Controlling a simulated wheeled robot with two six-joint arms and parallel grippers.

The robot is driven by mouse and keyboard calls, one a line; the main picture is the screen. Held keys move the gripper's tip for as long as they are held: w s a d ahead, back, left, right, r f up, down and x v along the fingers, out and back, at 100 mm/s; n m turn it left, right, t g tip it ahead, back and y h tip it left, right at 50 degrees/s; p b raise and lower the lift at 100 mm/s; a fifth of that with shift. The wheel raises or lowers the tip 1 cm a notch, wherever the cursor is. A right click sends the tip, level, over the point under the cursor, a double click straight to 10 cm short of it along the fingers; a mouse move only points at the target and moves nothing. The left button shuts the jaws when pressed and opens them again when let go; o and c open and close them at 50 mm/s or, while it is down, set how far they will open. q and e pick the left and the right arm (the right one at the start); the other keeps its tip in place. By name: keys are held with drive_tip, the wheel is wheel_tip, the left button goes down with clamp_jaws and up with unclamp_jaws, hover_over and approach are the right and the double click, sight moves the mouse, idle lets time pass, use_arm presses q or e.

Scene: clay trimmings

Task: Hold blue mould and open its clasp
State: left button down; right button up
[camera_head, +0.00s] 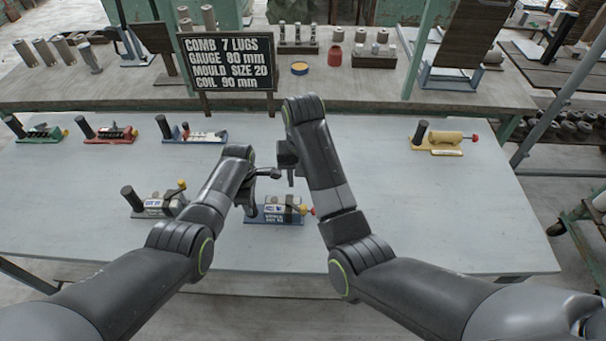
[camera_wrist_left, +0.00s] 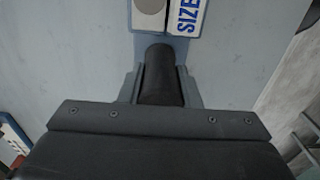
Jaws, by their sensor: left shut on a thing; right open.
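The blue mould (camera_head: 275,219) lies on the grey table in front of me, between my two arms. The left wrist view shows the handle between the jaws and the label reading "SIZE" (camera_wrist_left: 186,16). My right gripper (camera_head: 288,172) is open and empty, above the mould. I cannot tell the clasp's exact state.
Green (camera_head: 38,134), red (camera_head: 110,135) and another blue-based mould (camera_head: 200,138) lie at the back left, a yellow one (camera_head: 440,139) at the back right. A sign (camera_head: 228,62) stands behind. The table's right side is clear.

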use_arm(q)
drive_tip(key=c, duration=1)
unclamp_jaws()
